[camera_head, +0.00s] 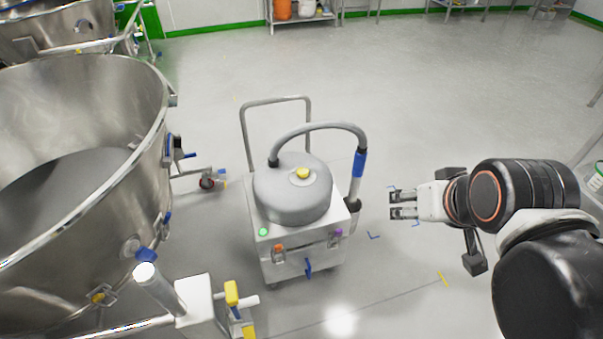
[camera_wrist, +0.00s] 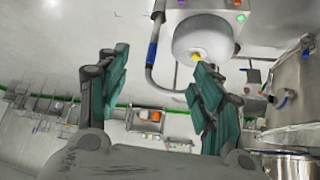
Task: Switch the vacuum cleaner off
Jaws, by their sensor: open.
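The vacuum cleaner (camera_head: 290,212) stands on the floor in the middle of the head view. It is a grey box with a round grey drum, a yellow knob (camera_head: 302,173) on top, a hose and a push handle. A green button (camera_head: 263,231) sits at its top front left corner; it also shows in the wrist view (camera_wrist: 241,18). An orange part (camera_head: 279,248) and a purple part (camera_head: 338,232) are on its front. My gripper (camera_head: 397,204) is open and empty, to the right of the vacuum and apart from it. In the wrist view the vacuum (camera_wrist: 203,38) appears beyond the fingers.
A large steel bowl (camera_head: 130,200) on a wheeled frame stands close on the left. A post with yellow handles (camera_head: 232,293) is at the front left. Shelves with orange containers (camera_head: 283,9) are at the back. The floor (camera_head: 400,90) behind and right of the vacuum is clear.

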